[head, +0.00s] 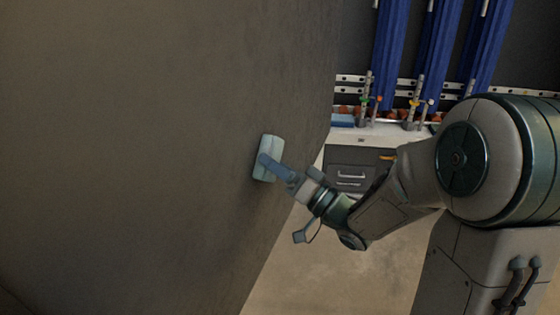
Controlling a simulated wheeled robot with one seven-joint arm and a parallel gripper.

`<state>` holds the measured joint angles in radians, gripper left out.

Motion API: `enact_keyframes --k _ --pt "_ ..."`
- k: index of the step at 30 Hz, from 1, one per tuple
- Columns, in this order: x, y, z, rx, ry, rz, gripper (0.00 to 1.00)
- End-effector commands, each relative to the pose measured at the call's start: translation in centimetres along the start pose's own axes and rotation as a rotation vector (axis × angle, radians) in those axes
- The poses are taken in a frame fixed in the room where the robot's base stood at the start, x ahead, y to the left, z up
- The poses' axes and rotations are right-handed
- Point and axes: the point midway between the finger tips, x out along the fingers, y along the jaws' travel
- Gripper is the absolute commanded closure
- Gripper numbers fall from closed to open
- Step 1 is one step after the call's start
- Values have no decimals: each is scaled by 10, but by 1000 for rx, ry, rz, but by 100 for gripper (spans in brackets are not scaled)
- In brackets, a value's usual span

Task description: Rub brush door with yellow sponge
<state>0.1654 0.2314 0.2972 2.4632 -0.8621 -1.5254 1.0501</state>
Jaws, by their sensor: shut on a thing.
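A large flat grey-brown panel (150,150), which may be the brush door, fills the left half of the head view. My gripper (272,165) is shut on a pale blue-grey block (271,144), which looks like a sponge but does not look yellow here. The block is held upright with its broad side towards the panel, near the panel's right edge. It looks close against the panel; I cannot tell whether it touches. The gripper's fingers partly cover the block's middle.
Behind, to the right, a white counter (390,134) with grey drawers (350,178) carries several upright fittings and a blue item (342,120). Long blue hanging pieces (388,50) are above it. Bare floor (330,275) shows between the panel and my arm.

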Motion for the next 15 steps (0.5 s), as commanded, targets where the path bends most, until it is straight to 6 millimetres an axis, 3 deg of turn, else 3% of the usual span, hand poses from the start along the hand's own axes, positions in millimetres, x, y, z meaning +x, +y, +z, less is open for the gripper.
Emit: enact_keyframes --k 9,15 --pt "-1 -1 0 1 -2 -2 60" --pt "-17 0 -7 -1 0 0 60"
